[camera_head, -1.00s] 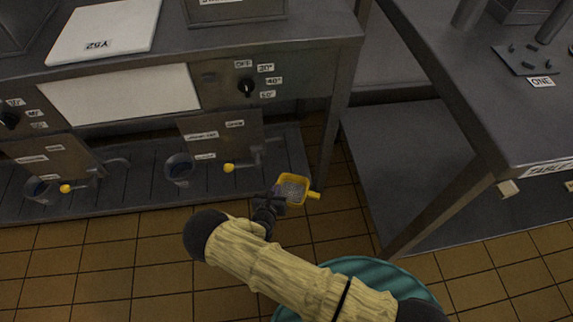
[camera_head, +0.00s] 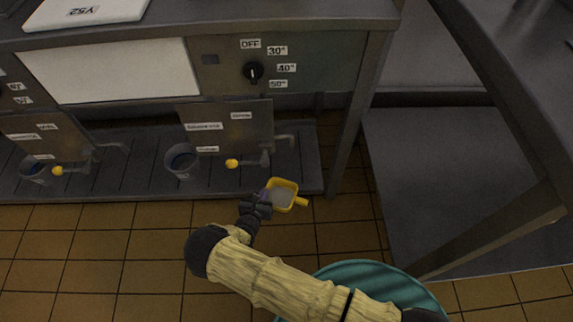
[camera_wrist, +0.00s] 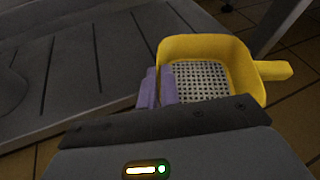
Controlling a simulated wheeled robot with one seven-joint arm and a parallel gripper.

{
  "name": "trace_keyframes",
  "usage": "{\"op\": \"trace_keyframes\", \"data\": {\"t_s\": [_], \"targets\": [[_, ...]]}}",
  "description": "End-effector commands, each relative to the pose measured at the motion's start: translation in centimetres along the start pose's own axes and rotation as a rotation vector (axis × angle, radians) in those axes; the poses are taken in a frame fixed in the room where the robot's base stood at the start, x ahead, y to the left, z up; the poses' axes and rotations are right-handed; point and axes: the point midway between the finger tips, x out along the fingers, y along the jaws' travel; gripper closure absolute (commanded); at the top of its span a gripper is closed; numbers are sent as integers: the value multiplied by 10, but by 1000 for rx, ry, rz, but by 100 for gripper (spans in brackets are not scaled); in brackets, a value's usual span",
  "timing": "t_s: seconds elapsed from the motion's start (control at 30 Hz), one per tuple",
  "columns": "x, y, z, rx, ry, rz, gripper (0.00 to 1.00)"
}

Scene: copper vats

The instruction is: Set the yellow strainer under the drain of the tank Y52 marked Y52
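The yellow strainer (camera_head: 283,208) has a perforated floor and a short handle pointing right. It also fills the upper right of the wrist view (camera_wrist: 238,68). My gripper (camera_head: 263,196) has its purple fingers (camera_wrist: 157,87) closed on the strainer's left wall and holds it level. The strainer appears just in front of the rack's front edge, near its right end. The white lid marked Y52 (camera_head: 85,12) lies on the tank bench top. The strainer is in front of this pipe and slightly right.
A slatted low shelf (camera_head: 140,160) runs under the bench. A bench leg (camera_head: 350,130) and another table (camera_head: 440,170) are right.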

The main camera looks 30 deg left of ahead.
Motion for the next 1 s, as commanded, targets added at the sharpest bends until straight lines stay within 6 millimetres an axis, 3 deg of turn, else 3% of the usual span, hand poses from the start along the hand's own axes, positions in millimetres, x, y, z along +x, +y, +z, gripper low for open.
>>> {"op": "trace_keyframes", "data": {"t_s": [0.6, 0.73, 1.0], "targets": [[128, -12, 45, 7, -2, -10, 100], [143, -13, 54, 4, -2, -8, 100], [144, -13, 58, 2, -1, -7, 100]]}}
